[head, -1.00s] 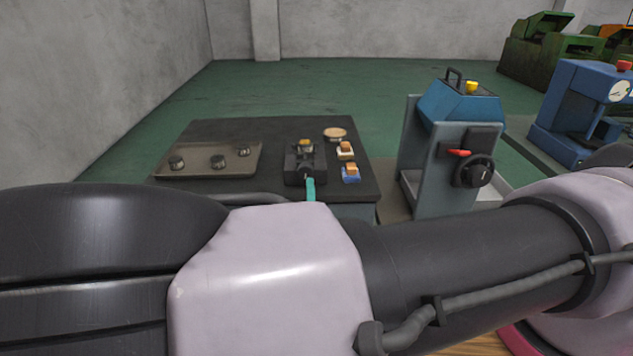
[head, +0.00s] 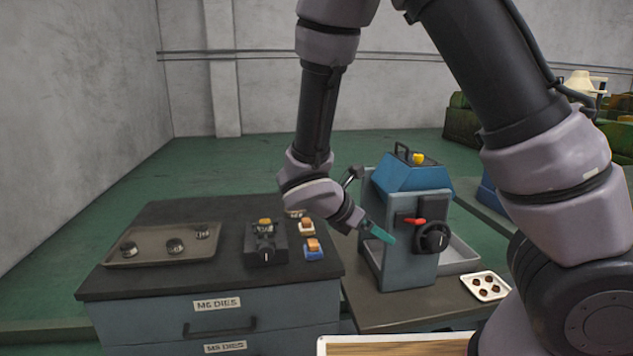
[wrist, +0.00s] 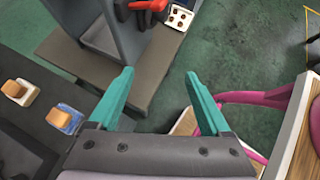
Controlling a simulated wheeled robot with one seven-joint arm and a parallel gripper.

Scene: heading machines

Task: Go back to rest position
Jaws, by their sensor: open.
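My gripper (head: 377,232) hangs in the air in the head view, in front of the blue heading machine (head: 408,205) and to the right of the dark bench top. In the wrist view, my gripper (wrist: 160,88) shows its two teal fingers spread apart with nothing between them. Below the fingers in that view lie the edge of the machine's brown table and the green floor. My arm reaches down from the top of the head view, clear of the bench.
The dark-topped drawer bench (head: 200,285) carries a tray of black dies (head: 165,245), a black fixture (head: 265,245) and small orange-topped blocks (head: 313,248). A white tray with dark round pieces (head: 486,286) sits right of the machine.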

